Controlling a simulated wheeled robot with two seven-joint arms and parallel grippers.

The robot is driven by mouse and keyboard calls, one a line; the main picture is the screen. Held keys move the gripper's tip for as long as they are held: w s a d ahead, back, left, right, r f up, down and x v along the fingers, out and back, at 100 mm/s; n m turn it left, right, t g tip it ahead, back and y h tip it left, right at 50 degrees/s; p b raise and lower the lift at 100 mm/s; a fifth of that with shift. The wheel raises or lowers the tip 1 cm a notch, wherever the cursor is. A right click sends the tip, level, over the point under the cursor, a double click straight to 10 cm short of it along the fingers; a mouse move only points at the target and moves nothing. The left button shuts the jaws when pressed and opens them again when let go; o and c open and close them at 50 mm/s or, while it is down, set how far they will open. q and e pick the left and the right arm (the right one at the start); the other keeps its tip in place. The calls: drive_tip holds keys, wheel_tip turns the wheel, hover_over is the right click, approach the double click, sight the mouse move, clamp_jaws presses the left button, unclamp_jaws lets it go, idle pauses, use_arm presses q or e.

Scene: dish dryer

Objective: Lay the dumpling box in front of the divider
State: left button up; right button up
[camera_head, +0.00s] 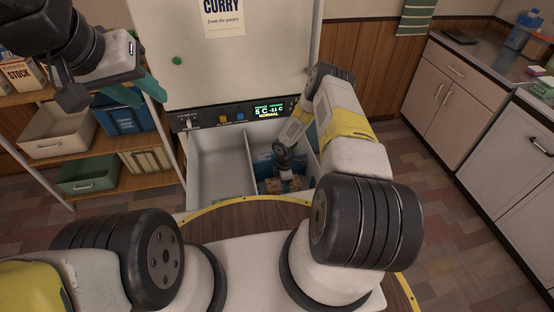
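The open drawer (217,160) of the white appliance has an upright divider (250,163) running front to back. My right arm reaches down into the compartment right of the divider. My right gripper (286,172) is low in there, over small brown and whitish items (272,187). I cannot tell which of these, if any, is the dumpling box, or whether the fingers are shut on something. My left gripper (142,88) is raised at the upper left, in front of the shelf and away from the drawer. Its fingertips blend with teal shapes behind, so its opening is unclear.
The drawer's left compartment looks empty. A wooden shelf (113,187) with bins and boxes stands left of the drawer. The display panel (240,116) is just above it. A round wooden surface with a yellow rim (252,197) lies in front. Cabinets (455,90) stand at the right.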

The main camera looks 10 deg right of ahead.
drive_tip(key=shift+f, duration=0.15)
drive_tip(key=o, duration=1.7)
drive_tip(key=shift+f, duration=0.1)
wheel_tip(320, 180, up, 12)
drive_tip(key=shift+r, duration=0.2)
